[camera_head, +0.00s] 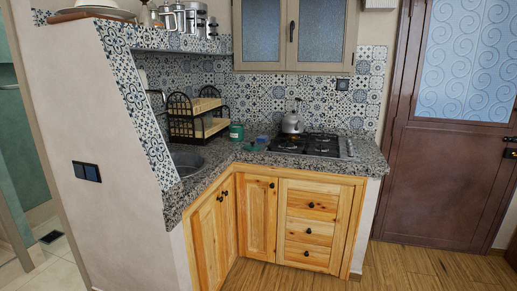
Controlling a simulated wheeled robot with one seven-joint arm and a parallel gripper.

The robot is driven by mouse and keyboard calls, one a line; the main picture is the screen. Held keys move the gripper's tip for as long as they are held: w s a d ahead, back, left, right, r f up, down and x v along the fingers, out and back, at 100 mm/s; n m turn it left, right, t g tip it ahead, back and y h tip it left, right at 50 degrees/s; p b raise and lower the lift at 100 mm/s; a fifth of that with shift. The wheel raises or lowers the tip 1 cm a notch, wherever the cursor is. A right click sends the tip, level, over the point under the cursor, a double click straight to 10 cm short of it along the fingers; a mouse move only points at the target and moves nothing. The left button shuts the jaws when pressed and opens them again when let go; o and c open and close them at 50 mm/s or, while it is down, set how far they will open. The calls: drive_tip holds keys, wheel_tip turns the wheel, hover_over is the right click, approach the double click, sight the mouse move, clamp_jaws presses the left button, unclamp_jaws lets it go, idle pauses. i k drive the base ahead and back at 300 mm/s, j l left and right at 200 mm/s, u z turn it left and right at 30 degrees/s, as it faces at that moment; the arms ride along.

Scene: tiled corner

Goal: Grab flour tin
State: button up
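No label saying flour is readable from here. A small green tin-like container (236,132) stands on the granite counter, beside the black two-tier rack. Several metal canisters (196,18) stand on the tiled shelf at the upper left. I cannot tell which of these, if any, is the flour tin. My gripper is not in view.
The granite counter (215,160) forms a corner with a sink (186,163) at left and a gas hob (312,145) bearing a kettle (292,122). The black rack (180,122) stands behind the sink. A plastered wall (80,130) blocks the left. Wooden floor (410,270) is clear at right.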

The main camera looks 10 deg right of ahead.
sight(237, 131)
drive_tip(key=i, duration=3.55)
drive_tip(key=i+z, duration=0.6)
drive_tip(key=i, duration=0.1)
